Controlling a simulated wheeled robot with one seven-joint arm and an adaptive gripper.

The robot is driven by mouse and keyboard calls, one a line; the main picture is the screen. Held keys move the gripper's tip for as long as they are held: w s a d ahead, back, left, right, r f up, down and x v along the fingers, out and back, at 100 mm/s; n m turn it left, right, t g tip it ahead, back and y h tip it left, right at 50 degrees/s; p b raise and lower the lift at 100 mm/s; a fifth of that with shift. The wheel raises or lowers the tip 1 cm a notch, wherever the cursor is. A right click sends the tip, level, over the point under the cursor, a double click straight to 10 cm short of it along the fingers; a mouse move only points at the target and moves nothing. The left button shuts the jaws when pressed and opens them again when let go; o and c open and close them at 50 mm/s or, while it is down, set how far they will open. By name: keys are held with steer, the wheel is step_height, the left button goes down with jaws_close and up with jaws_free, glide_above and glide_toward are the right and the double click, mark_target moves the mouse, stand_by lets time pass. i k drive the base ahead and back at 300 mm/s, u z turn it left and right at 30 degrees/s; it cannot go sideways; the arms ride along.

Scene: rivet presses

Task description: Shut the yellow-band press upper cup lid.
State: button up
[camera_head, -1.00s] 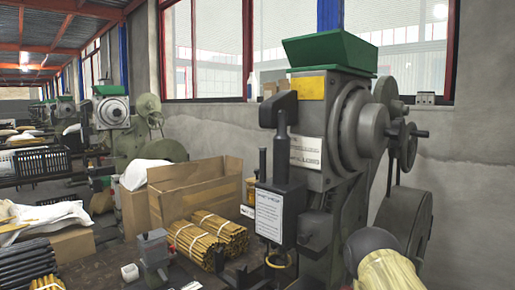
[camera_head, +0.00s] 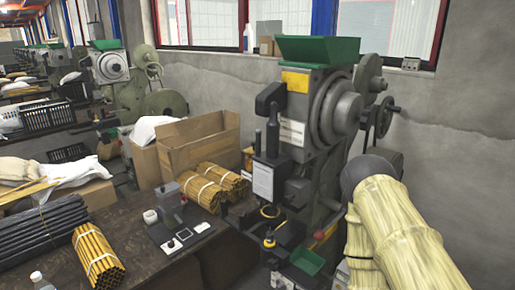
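The press with a yellow plate (camera_head: 295,81) stands right of centre, a grey machine with a round flywheel housing. A green flared cup (camera_head: 316,50) sits on its top, seen from the side. I cannot make out a separate lid on it or tell whether it is open. A smaller green tray (camera_head: 306,261) is low at the press's front. My arm, in a beige cover with a dark joint, fills the lower right, in front of part of the press. My gripper is out of view.
A dark bench (camera_head: 130,215) at left holds bundles of brown rods (camera_head: 97,255), dark rods (camera_head: 45,230) and a small grey device (camera_head: 170,210). A cardboard box (camera_head: 190,150) stands behind. A handwheel (camera_head: 383,117) juts from the press's right side. More presses line the far left.

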mark_target(251, 150)
steer(key=u, duration=0.55)
steer(key=i, duration=0.5)
steer(key=u, duration=0.2)
